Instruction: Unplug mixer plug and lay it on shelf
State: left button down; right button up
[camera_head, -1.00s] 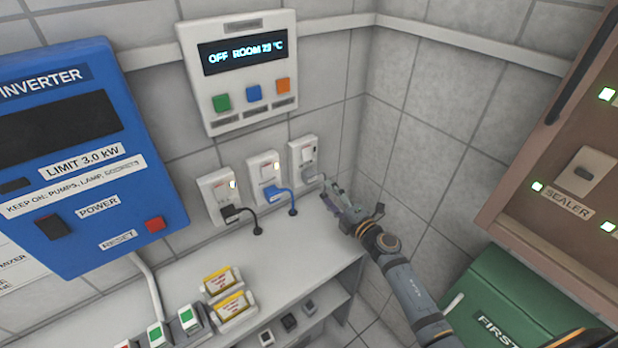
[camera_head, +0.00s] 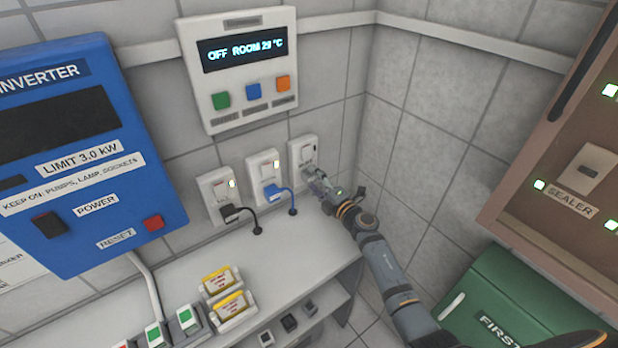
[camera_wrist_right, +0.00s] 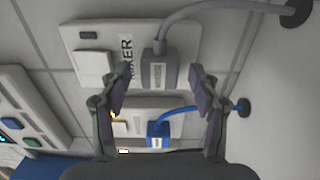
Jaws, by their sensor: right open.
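The grey mixer plug (camera_wrist_right: 158,72) sits in the wall socket labelled MIXER (camera_wrist_right: 85,45) in the right wrist view, its grey cord running off to the upper right. In the head view that socket (camera_head: 302,150) is the rightmost of three, and its plug is mostly hidden by my gripper. My right gripper (camera_wrist_right: 158,90) is open, its two fingers on either side of the grey plug with gaps visible. In the head view the right gripper (camera_head: 318,184) is close to the socket. The shelf (camera_head: 285,262) lies below the sockets. My left gripper is not in view.
A blue plug (camera_head: 275,192) and a black plug (camera_head: 235,212) sit in the neighbouring sockets, with cords to the shelf. Yellow-topped blocks (camera_head: 230,305) stand on the shelf's front. A blue inverter (camera_head: 85,160) hangs left; a brown cabinet (camera_head: 560,150) and green box (camera_head: 500,300) are right.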

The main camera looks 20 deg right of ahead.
aim_at(313, 179)
jog(key=shift+x, duration=0.75)
dwell(0.8)
grip_shut()
dwell(0.5)
jog(key=shift+s+p, duration=0.1)
jog(key=shift+p, duration=0.2)
jog(key=shift+s+d, duration=0.1)
jog(key=shift+s, duration=0.05)
jog(key=shift+p+v, duration=0.45)
jog(key=shift+v, duration=0.75)
jog(key=shift+p+v, duration=0.3)
jog(key=shift+v, duration=1.25)
